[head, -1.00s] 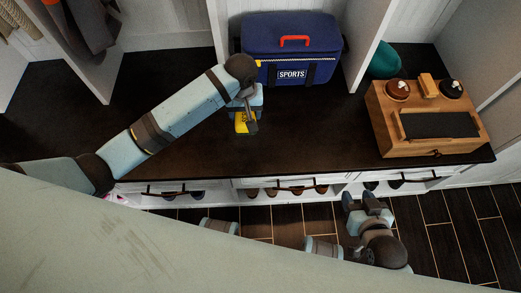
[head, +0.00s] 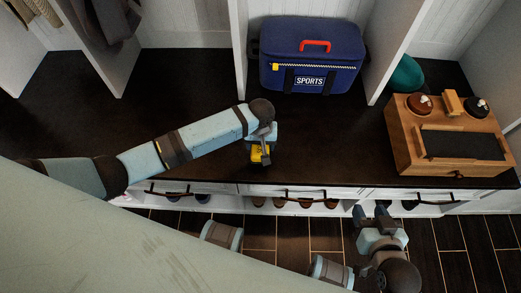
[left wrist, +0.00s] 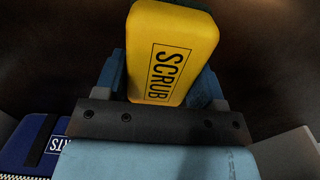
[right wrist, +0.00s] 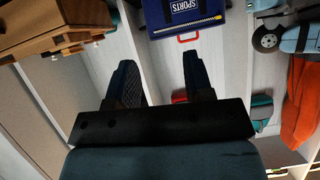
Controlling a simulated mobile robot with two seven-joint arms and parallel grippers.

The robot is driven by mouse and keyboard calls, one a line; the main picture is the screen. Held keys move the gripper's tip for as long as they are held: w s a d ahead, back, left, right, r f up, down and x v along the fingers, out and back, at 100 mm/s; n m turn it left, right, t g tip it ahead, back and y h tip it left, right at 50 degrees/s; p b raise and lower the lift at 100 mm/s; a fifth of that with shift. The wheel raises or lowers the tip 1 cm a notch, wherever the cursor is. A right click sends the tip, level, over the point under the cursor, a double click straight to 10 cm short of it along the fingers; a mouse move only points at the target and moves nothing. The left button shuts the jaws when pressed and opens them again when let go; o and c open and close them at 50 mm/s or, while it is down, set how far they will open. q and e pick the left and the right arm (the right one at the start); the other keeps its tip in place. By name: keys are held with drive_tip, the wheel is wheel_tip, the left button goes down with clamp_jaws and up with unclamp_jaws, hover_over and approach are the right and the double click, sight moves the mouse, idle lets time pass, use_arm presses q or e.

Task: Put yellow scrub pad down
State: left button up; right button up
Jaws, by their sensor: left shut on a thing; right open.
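The yellow scrub pad (left wrist: 174,45), labelled SCRUB, is between the fingers of my left gripper (left wrist: 165,85) and fills the middle of the left wrist view. In the head view my left gripper (head: 261,150) points down over the dark bench top (head: 190,110), near its front edge, with a bit of the yellow pad (head: 257,156) showing. I cannot tell whether the pad touches the bench. My right gripper (right wrist: 163,80) is open and empty. In the head view it shows low in front of the bench (head: 376,216).
A blue SPORTS cooler bag (head: 311,60) stands at the back of the bench. A wooden box with a dark panel (head: 450,140) stands at the right, a teal item (head: 406,75) behind it. Drawer handles (head: 312,199) line the front. The bench is clear at left and centre.

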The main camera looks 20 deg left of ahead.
sight(261, 150)
use_arm(q)
wheel_tip(261, 150, down, 4)
drive_tip(key=shift+r+b, duration=0.1)
drive_tip(key=shift+b, duration=0.5)
use_arm(e)
drive_tip(key=shift+a, duration=0.1)
use_arm(q)
drive_tip(key=shift+f, duration=0.25)
drive_tip(key=o, duration=0.9)
drive_tip(key=shift+c, duration=0.2)
drive_tip(key=shift+r, duration=0.1)
use_arm(e)
drive_tip(key=shift+f, duration=0.1)
use_arm(q)
wheel_tip(261, 150, up, 12)
drive_tip(key=p, duration=0.3)
drive_tip(key=shift+r+p, duration=0.1)
drive_tip(key=shift+p, duration=0.2)
use_arm(e)
drive_tip(key=shift+s+d, duration=0.1)
drive_tip(key=shift+d, duration=0.25)
drive_tip(key=shift+r, duration=0.2)
